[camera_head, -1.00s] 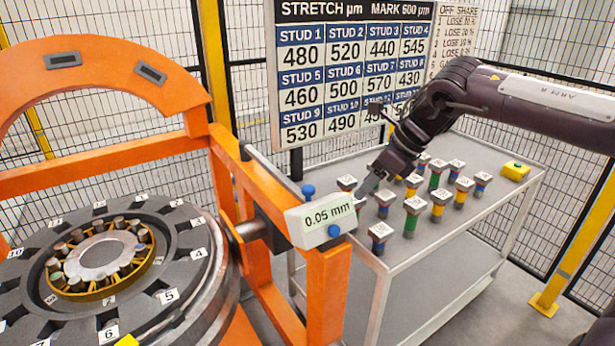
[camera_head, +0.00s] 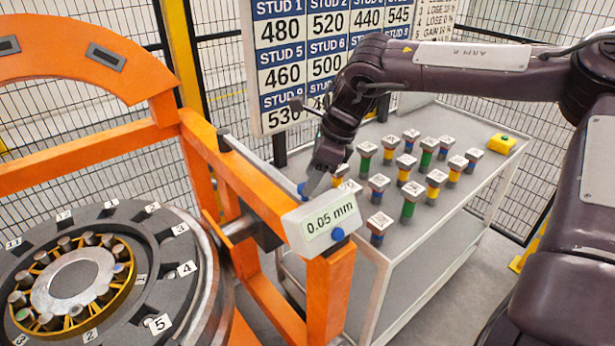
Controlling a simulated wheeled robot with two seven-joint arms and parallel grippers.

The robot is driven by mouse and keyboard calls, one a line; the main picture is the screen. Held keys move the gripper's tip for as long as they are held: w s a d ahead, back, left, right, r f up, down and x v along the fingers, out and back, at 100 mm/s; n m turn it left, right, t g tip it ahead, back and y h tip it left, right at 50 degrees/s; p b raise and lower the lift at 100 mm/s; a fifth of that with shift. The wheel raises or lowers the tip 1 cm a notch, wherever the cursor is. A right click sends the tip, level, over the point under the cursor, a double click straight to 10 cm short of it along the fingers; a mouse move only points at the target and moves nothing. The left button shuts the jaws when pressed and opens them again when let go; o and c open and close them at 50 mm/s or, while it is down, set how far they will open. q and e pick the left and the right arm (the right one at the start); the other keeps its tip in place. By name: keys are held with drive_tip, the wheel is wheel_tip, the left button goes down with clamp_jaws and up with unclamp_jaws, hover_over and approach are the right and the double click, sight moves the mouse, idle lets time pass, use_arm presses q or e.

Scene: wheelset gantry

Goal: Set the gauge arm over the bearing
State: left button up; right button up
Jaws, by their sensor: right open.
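The gauge arm carries a white box (camera_head: 322,222) reading "0.05 mm", mounted at the orange gantry's right post. One blue knob (camera_head: 338,234) is on its front and another blue knob (camera_head: 302,188) shows behind its top edge. The bearing (camera_head: 75,285), a gold cage with several rollers around a grey hub, sits inside a dark numbered ring at the lower left; the gauge box stands to its right, not over it. My right gripper (camera_head: 308,190) is open, pointing down just behind the box, close to the rear knob; contact cannot be told. My left gripper is out of view.
The orange gantry frame (camera_head: 90,155) stands between the bearing and a grey cart (camera_head: 455,215). A stretch chart (camera_head: 300,60) is behind, partly hidden by my right arm.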

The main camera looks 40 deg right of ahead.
drive_tip(key=shift+w+a+f, duration=0.15)
drive_tip(key=shift+w+f, duration=0.05)
drive_tip(key=shift+f, duration=0.35)
drive_tip(key=shift+w+a+f, duration=0.1)
drive_tip(key=shift+w+f, duration=0.1)
drive_tip(key=shift+f, duration=0.1)
drive_tip(key=shift+a+f, duration=0.1)
drive_tip(key=shift+f, duration=0.15)
drive_tip(key=c, duration=0.6)
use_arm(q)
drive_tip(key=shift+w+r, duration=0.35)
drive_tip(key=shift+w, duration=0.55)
use_arm(e)
clamp_jaws()
